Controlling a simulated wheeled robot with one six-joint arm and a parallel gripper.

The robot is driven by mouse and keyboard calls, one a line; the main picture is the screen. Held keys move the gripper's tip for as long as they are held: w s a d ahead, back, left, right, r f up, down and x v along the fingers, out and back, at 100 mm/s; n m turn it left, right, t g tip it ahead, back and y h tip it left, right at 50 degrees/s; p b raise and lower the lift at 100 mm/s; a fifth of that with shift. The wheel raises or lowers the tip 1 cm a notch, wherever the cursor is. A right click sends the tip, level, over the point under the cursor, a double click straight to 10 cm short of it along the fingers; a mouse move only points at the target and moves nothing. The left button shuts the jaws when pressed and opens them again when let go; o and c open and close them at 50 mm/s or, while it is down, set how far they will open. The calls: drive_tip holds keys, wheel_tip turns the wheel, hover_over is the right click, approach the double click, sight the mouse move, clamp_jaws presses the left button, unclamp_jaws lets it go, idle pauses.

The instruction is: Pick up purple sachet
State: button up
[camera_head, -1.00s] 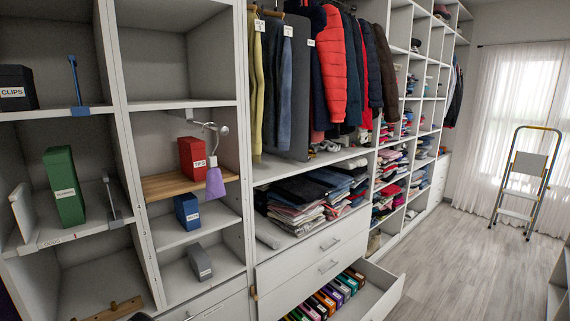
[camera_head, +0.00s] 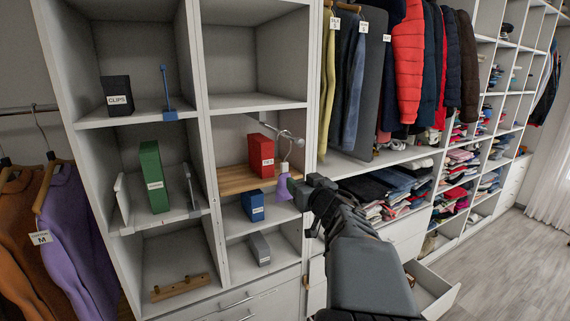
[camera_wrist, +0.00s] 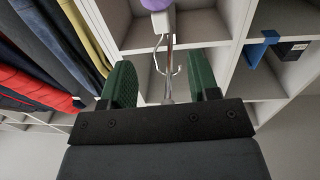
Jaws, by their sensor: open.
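The purple sachet (camera_head: 283,190) hangs from a hook on a metal rod (camera_head: 290,136) at the front of the cubby shelving, its white top above its purple body. My gripper (camera_head: 300,188) is just right of it in the head view, partly covering it. In the wrist view my gripper's two green fingers (camera_wrist: 162,82) are apart with no object held between them. The sachet (camera_wrist: 156,4) is cut off at the top edge there, with its white top and hook running down between the fingers.
A wooden board (camera_head: 238,178) with a red box (camera_head: 261,155) is behind the sachet. A blue box (camera_head: 252,206) and a grey box (camera_head: 260,249) stand on lower shelves. Hanging clothes (camera_head: 408,65) are to the right. An open drawer (camera_head: 432,285) juts out low down.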

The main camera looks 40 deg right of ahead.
sight(285, 164)
drive_tip(key=shift+n+y, duration=0.3)
drive_tip(key=shift+y, duration=0.3)
drive_tip(key=w, duration=0.2)
drive_tip(key=w+d+p, duration=0.1)
drive_tip(key=w, duration=0.2)
drive_tip(key=w+r, duration=0.1)
drive_tip(key=w, duration=0.2)
drive_tip(key=shift+d, duration=0.35)
drive_tip(key=shift+w+d+p, duration=0.25)
drive_tip(key=shift+w+p, duration=0.3)
drive_tip(key=shift+w, duration=0.75)
drive_tip(key=shift+w+d+p, duration=0.2)
drive_tip(key=shift+w+p, duration=0.3)
drive_tip(key=shift+w, duration=0.8)
drive_tip(key=shift+c, duration=0.4)
drive_tip(key=shift+r, duration=0.1)
clamp_jaws()
